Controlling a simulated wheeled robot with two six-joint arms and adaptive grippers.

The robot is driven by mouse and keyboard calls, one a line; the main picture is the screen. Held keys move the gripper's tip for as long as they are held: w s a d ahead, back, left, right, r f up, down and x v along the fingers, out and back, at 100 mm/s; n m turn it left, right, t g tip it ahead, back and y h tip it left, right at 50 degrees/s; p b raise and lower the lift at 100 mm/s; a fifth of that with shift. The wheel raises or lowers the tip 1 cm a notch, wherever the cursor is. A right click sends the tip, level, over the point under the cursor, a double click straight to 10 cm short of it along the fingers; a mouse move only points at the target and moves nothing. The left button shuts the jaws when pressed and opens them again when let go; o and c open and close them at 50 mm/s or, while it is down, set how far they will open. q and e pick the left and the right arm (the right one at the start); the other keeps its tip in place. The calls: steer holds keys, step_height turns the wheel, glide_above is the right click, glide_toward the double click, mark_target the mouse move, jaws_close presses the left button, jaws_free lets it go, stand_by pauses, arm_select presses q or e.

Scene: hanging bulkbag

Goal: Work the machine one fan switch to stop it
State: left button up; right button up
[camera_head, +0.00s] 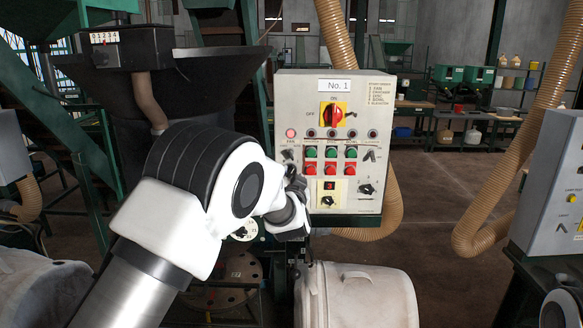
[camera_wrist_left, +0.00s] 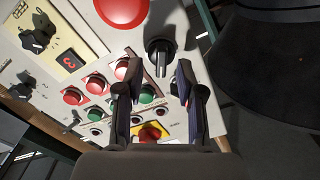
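The grey No. 1 control panel (camera_head: 354,85) faces me. Its small fan switch (camera_head: 288,154) is at the left edge, below the FAN lamp (camera_head: 290,133), which glows red. My left gripper (camera_head: 294,178) is close to the panel's left side, just below that switch. In the left wrist view the panel appears turned upside down. There my left gripper (camera_wrist_left: 160,95) is open, its fingers apart and empty. My right gripper is out of view.
A larger black knob (camera_wrist_left: 160,50) and a big red button (camera_wrist_left: 122,8) are close to the fingers. Green and red push buttons (camera_head: 331,152) and the red main switch (camera_head: 334,115) share the panel. A white bag (camera_head: 360,297) stands below it, and a hose (camera_head: 338,40) rises behind.

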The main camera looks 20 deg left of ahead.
arm_select(q)
steer(key=shift+w+a+r, duration=0.2)
steer(key=shift+r, duration=0.2)
steer(key=shift+w+f, duration=0.25)
steer(key=shift+w, duration=0.1)
steer(key=shift+w+f, duration=0.1)
steer(key=shift+w, duration=0.05)
steer(key=shift+c, duration=1.4)
jaws_close()
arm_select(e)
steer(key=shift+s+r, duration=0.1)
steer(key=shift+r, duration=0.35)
